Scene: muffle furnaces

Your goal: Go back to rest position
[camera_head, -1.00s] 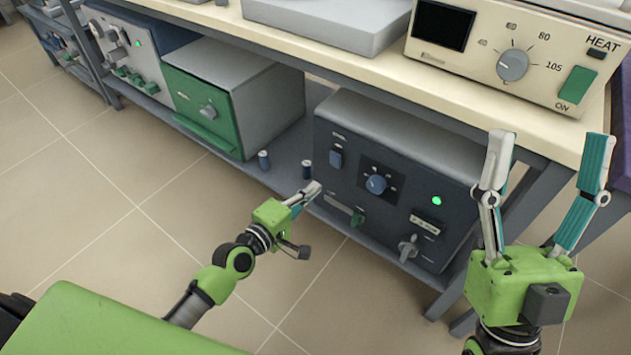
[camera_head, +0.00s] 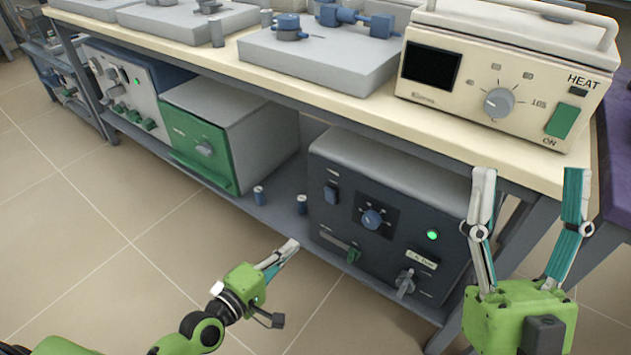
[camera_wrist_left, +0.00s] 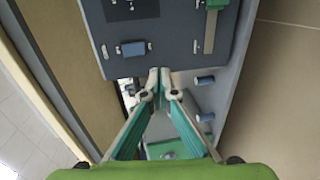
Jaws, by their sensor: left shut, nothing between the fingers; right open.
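My left gripper (camera_head: 284,254) is shut and empty. It is low in front of the lower shelf, just left of the dark blue-grey furnace (camera_head: 340,245). In the left wrist view its fingertips (camera_wrist_left: 159,72) are together, with the dark furnace front (camera_wrist_left: 165,35) beyond. My right gripper (camera_head: 529,172) is open and empty, fingers pointing up, in front of the table edge below the cream furnace (camera_head: 480,120). The dark furnace has a blue knob, a lit green lamp and a silver latch. Most of my left arm shows at the lower left.
A green-fronted furnace (camera_head: 195,148) stands farther left on the lower shelf (camera_head: 275,215). Two small blue cylinders, one of them here (camera_head: 259,195), stand between the furnaces. Grey blocks (camera_head: 315,60) sit on the tabletop (camera_head: 385,105). The tiled floor (camera_head: 70,220) at left is clear.

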